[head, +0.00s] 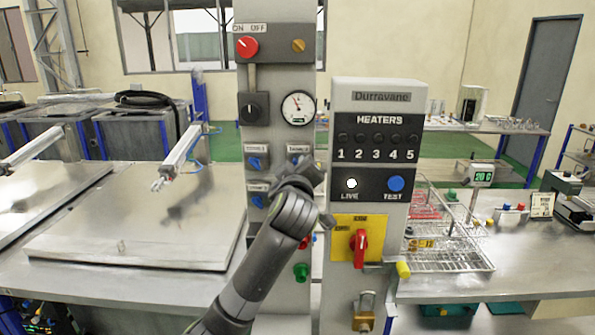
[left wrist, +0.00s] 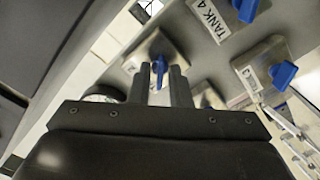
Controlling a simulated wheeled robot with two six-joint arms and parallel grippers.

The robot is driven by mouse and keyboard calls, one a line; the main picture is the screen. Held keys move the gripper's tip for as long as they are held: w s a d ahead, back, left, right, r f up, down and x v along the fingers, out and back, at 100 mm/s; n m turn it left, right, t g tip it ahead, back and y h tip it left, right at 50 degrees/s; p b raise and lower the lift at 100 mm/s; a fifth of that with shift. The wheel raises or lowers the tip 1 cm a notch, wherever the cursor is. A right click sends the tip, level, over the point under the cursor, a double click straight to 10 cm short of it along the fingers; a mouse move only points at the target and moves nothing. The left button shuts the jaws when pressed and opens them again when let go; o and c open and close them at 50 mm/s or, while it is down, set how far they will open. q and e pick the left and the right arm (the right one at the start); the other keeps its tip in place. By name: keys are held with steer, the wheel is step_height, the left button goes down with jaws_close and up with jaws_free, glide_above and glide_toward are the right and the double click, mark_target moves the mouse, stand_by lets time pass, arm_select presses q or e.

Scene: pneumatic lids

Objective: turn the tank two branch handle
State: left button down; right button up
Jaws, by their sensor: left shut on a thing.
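My left gripper (head: 305,165) reaches up to the grey control column, at the upper right branch plate, whose label (head: 299,149) seems to read tank 2. It covers that handle in the head view. In the left wrist view the blue handle (left wrist: 160,63) stands between the fingers of my left gripper (left wrist: 162,73), which is shut on it. Other blue handles show: the upper left one (head: 255,163) and the lower left one (head: 257,201) in the head view, and one by a TANK 4 label (left wrist: 247,8) in the wrist view. My right gripper is out of view.
A heater panel (head: 376,105) stands close to the right of the column, with a red switch on a yellow plate (head: 342,246) below. A gauge (head: 298,107) and red knob (head: 246,47) sit above. A metal lid (head: 140,215) lies left; a wire rack (head: 450,258) lies right.

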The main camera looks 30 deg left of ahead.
arm_select(q)
steer(key=shift+r+n, duration=0.15)
steer(key=shift+n, duration=0.25)
steer(key=c, duration=1.7)
jaws_free()
steer(key=shift+o, duration=0.5)
steer(key=shift+w+a, duration=0.1)
steer(key=shift+w, duration=0.1)
steer(key=shift+s+f, duration=0.1)
steer(key=shift+f, duration=0.1)
steer(key=b+v, duration=1.4)
steer(key=v, duration=0.3)
steer(key=shift+s, duration=0.15)
